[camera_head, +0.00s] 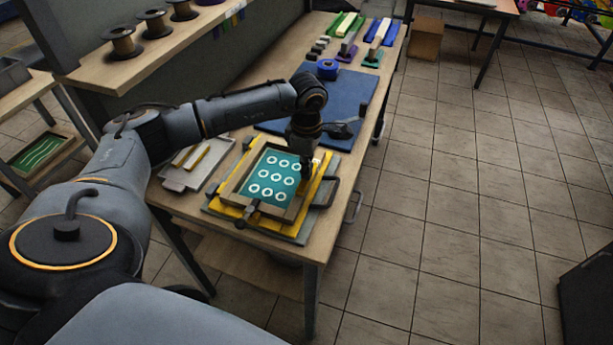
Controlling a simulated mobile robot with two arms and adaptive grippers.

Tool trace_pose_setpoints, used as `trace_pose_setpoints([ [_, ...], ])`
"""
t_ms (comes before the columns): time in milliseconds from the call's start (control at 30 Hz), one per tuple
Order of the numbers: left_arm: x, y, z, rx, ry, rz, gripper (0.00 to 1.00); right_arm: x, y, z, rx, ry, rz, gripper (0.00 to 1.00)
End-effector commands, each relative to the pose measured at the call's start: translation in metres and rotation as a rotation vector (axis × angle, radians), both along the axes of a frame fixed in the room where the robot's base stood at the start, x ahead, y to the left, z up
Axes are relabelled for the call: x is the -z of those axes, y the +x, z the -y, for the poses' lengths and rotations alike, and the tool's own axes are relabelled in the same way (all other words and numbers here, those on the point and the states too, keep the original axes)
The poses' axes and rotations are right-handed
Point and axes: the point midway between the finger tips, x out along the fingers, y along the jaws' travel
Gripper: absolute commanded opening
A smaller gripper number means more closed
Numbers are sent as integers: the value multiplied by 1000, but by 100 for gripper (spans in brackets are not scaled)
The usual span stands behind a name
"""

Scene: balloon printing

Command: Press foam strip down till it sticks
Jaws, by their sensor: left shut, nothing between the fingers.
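A wooden-framed screen (272,178) with a green mesh and several white rings lies on a yellow board (229,211) on the workbench (270,255). My left arm reaches over the bench from the left. My left gripper (307,175) points down, shut and empty, at the right side of the frame. I cannot tell whether its tips touch the frame. I cannot pick out the foam strip for certain; it may be small or hidden by the gripper. My right gripper is out of view.
A grey tray with yellow strips (196,157) lies left of the screen. A blue mat (350,92) with a blue tape roll (327,69) is behind. Squeegees (377,32) lie at the far end. Spools (122,42) stand on a shelf.

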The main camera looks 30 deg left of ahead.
Motion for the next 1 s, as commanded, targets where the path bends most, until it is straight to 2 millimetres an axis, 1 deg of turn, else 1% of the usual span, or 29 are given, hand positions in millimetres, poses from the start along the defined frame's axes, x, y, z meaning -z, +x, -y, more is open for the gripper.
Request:
trace_pose_setpoints([
  [33,4,-3,0,2,1,-8,0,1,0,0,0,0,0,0],
  [100,4,-3,0,2,1,-9,0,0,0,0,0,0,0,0],
  [267,0,-3,1,2,1,-9,0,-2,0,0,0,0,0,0],
  [1000,-76,-1,0,0,0,-1,0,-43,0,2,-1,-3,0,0],
])
